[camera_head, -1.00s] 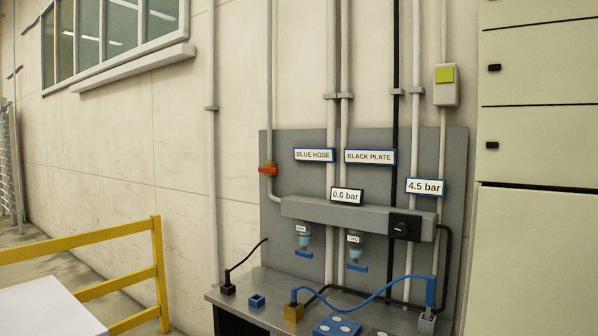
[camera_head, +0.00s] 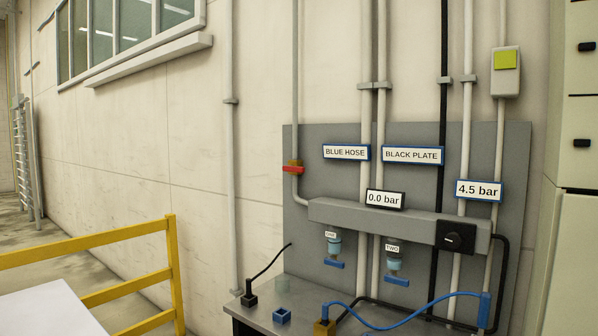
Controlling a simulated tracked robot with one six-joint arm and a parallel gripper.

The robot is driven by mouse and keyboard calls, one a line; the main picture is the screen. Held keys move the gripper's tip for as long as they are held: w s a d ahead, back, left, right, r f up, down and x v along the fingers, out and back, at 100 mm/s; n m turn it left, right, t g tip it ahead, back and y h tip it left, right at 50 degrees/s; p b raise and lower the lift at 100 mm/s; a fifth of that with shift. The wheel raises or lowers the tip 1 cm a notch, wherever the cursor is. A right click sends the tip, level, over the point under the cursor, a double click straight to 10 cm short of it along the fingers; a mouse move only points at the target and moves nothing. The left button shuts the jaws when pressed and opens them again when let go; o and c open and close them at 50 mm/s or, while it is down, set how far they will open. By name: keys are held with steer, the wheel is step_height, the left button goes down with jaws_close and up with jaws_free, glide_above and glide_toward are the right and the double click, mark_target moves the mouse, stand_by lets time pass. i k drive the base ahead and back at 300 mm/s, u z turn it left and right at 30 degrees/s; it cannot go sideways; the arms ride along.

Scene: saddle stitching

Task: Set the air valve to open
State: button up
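The likely air valve is a small brass fitting (camera_head: 295,162) with a red handle (camera_head: 293,169), on a grey vertical pipe at the left edge of the wall panel. The red handle lies level, across the upright pipe. The pipe bends below it into a grey manifold bar (camera_head: 345,213). A sign on the bar reads 0.0 bar (camera_head: 384,199). A sign at the right reads 4.5 bar (camera_head: 479,190). My gripper is not in view.
A metal bench (camera_head: 262,309) carries a blue hose (camera_head: 400,321). A yellow railing (camera_head: 172,270) stands at the left front. Cabinets (camera_head: 580,220) stand at the right.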

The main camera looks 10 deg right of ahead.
mark_target(285, 168)
steer(key=u, duration=0.25)
steer(key=i, duration=2.15)
steer(key=u, duration=1.45)
